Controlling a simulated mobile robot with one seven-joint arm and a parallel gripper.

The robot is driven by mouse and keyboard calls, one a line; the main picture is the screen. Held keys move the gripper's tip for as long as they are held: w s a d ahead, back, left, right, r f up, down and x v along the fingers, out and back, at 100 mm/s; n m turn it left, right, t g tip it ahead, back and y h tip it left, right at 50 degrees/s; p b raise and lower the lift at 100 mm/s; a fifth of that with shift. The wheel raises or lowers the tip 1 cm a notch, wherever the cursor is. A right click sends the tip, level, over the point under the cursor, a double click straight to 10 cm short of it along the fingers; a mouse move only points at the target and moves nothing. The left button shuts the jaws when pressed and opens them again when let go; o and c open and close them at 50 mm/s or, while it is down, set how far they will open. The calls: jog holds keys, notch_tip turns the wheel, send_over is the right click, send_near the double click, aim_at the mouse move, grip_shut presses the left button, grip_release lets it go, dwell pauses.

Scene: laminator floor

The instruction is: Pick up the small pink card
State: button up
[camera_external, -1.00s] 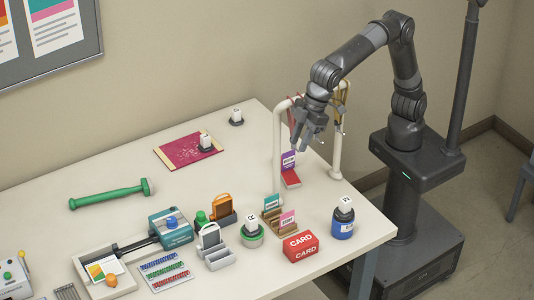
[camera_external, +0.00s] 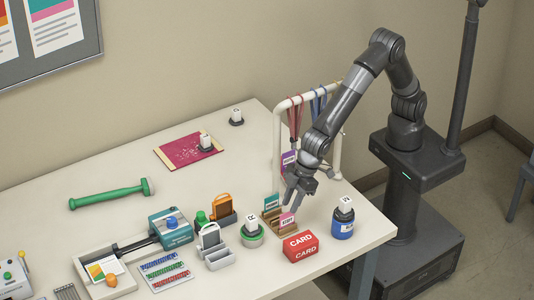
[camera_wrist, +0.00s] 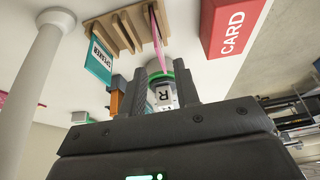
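The small pink card (camera_external: 287,219) stands upright in a slotted wooden holder (camera_external: 272,230) near the table's front right. In the wrist view the pink card (camera_wrist: 158,42) shows almost edge-on, in line with the gap between my fingers and beyond their tips. A teal card (camera_external: 271,202) stands in the same holder; it also shows in the wrist view (camera_wrist: 99,60). My gripper (camera_external: 294,204) points down just above the pink card, open and empty. The wrist view shows its fingers (camera_wrist: 158,84) apart. I see no contact with the card.
A white lanyard rack (camera_external: 277,145) rises behind my gripper.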

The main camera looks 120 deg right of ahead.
aim_at(287, 214)
jog(key=x, duration=0.4)
jog(key=shift+a+f, duration=0.1)
jog(key=shift+f, duration=0.25)
jog(key=shift+c, duration=0.2)
grip_shut()
